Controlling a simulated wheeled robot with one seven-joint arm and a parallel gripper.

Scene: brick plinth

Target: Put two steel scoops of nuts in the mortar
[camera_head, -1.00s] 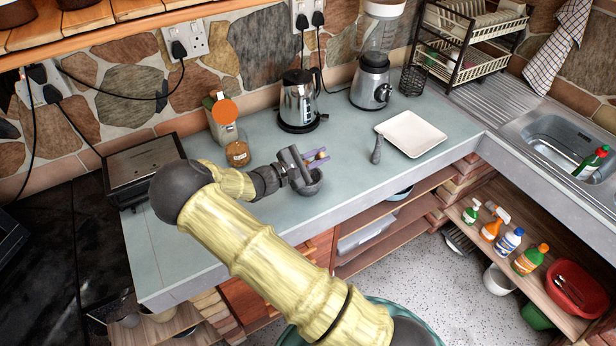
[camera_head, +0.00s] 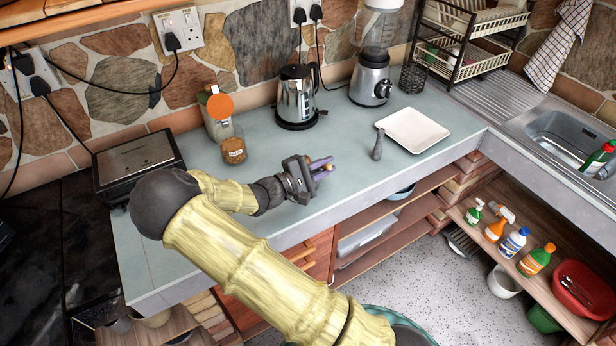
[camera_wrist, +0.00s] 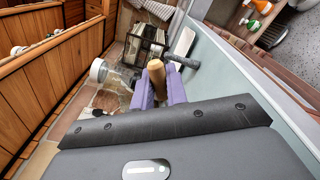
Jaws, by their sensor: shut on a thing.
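My gripper (camera_head: 324,167) is shut on the tan handle of the scoop, low over the worktop near its front edge. In the wrist view the tan handle (camera_wrist: 156,78) sits between the purple fingers. The scoop's steel bowl is not clearly visible. The mortar, a grey bowl in the earlier head view, is now hidden behind my gripper.
A bottle with an orange disc (camera_head: 219,106) stands behind the jar. A kettle (camera_head: 297,98) and blender (camera_head: 370,80) stand along the wall. A white square plate (camera_head: 414,131) lies right of the pestle. A metal-topped appliance (camera_head: 138,156) is at the left.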

